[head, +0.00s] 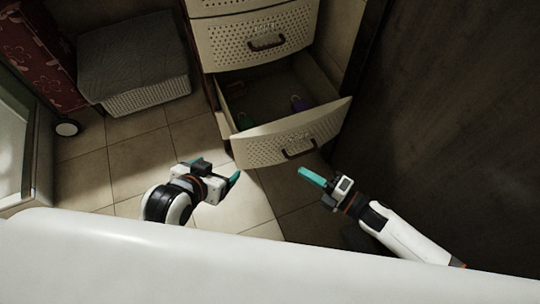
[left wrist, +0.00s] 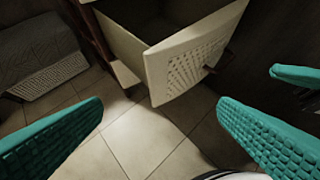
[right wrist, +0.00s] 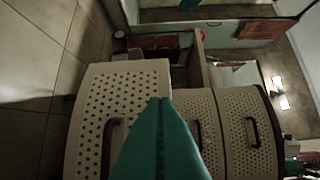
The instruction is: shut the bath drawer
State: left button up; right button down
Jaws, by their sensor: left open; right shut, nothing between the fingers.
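The bath drawer (head: 290,138) is the low cream drawer with a perforated front and a dark handle (head: 300,153). It stands pulled out, with its inside visible and a few small items in it. In the left wrist view its front (left wrist: 190,60) is at upper middle. My left gripper (head: 236,180) is open, below and left of the drawer front, apart from it. My right gripper (head: 304,172) is shut and empty, just in front of the drawer near the handle. In the right wrist view its fingers (right wrist: 160,135) overlap the perforated front (right wrist: 120,90); contact cannot be told.
A closed drawer (head: 262,38) with a handle is above the open one. A lidded basket (head: 135,62) stands at the left on the tiled floor (head: 120,160). A dark wall or panel (head: 450,130) is at the right. A white rounded edge (head: 180,270) crosses the foreground.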

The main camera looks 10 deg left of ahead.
jog(key=s+a+n, duration=0.1)
jog(key=b, duration=0.2)
send_near(257, 138)
jog(key=s+a, duration=0.1)
jog(key=a, duration=0.2)
jog(key=w, duration=0.1)
jog(key=w+a, duration=0.1)
jog(key=w+b, duration=0.1)
jog(key=shift+w+a+f+g+y, duration=0.2)
jog(key=shift+a+g+y, duration=0.1)
jog(key=shift+a+y, duration=0.1)
pick_arm(q)
jog(key=w+d+r+t+h, duration=0.1)
jog(key=w+r+t, duration=0.1)
jog(key=r+t, duration=0.2)
jog(key=w+d+r+t+h, duration=0.1)
jog(key=w+d+r+t, duration=0.1)
jog(key=r, duration=0.5)
jog(key=shift+w+t, duration=0.75)
jog(key=shift+t, duration=0.45)
pick_arm(e)
jog(key=shift+w, duration=0.25)
pick_arm(q)
jog(key=shift+r, duration=0.1)
pick_arm(e)
jog(key=shift+a, duration=0.1)
